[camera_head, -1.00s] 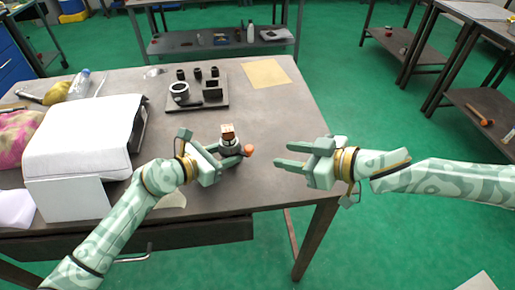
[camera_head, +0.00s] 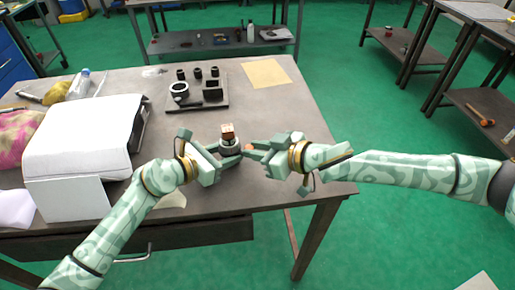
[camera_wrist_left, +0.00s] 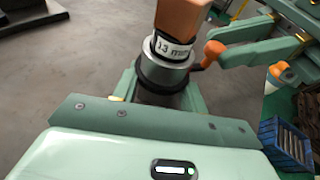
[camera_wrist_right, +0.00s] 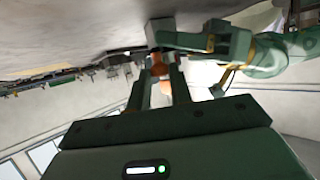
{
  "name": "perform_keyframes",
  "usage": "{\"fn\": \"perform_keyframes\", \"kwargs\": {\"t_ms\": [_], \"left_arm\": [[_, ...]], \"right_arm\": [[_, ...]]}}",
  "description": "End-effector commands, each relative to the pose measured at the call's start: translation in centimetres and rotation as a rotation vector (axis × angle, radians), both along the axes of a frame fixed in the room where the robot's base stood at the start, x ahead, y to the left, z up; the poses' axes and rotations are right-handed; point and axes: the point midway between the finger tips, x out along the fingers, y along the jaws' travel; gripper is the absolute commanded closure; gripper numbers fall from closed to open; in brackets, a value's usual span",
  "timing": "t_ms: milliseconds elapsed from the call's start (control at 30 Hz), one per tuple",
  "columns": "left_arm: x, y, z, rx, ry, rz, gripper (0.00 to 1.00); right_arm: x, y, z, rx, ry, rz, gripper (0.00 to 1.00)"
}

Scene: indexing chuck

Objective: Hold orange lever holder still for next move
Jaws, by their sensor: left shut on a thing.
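The lever holder (camera_head: 229,142) stands on the table, with a dark body and a silver collar (camera_wrist_left: 170,48) marked "13 mm". A copper-brown block (camera_head: 227,130) sits upright in its top. A short lever with an orange knob (camera_wrist_left: 213,50) sticks out to the right. My left gripper (camera_head: 236,155) is shut on the holder's body, one finger on each side. My right gripper (camera_head: 256,151) is open, its fingertips around or beside the orange knob. The right wrist view shows orange (camera_wrist_right: 160,68) between its fingers; contact cannot be told.
A dark fixture plate (camera_head: 205,104) with a ring, a block and several small dark cylinders lies behind the holder. A tan sheet (camera_head: 266,73) lies at the back right. A large white box (camera_head: 85,140) stands left. The table's right part is mostly clear.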

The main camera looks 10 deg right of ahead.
Motion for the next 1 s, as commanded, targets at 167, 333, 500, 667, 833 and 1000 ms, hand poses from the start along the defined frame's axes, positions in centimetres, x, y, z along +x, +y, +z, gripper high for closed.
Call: {"fn": "perform_keyframes", "kwargs": {"t_ms": [167,333,500,667,833,1000], "left_arm": [[0.1,0.0,0.2,-0.002,-0.003,0.001,0.85],[0.0,0.0,0.2,-0.002,-0.003,0.001,0.85],[0.0,-0.1,0.2,-0.003,-0.003,0.000,0.85],[0.0,-0.1,0.2,-0.003,-0.003,-0.002,0.85],[0.0,-0.2,0.2,-0.005,-0.002,-0.003,0.85],[0.0,-0.2,0.2,-0.004,-0.002,-0.003,0.85]], "right_arm": [[0.0,0.0,0.0,0.000,-0.001,0.004,1.00],[0.2,0.0,-0.1,-0.005,0.003,0.042,1.00],[0.8,-0.3,-0.1,-0.006,0.002,0.127,1.00],[1.8,-0.6,0.1,-0.005,-0.007,0.246,1.00],[3.2,-1.2,0.2,-0.006,-0.016,0.385,1.00],[4.3,-1.5,0.1,-0.004,-0.012,0.528,1.00]]}}
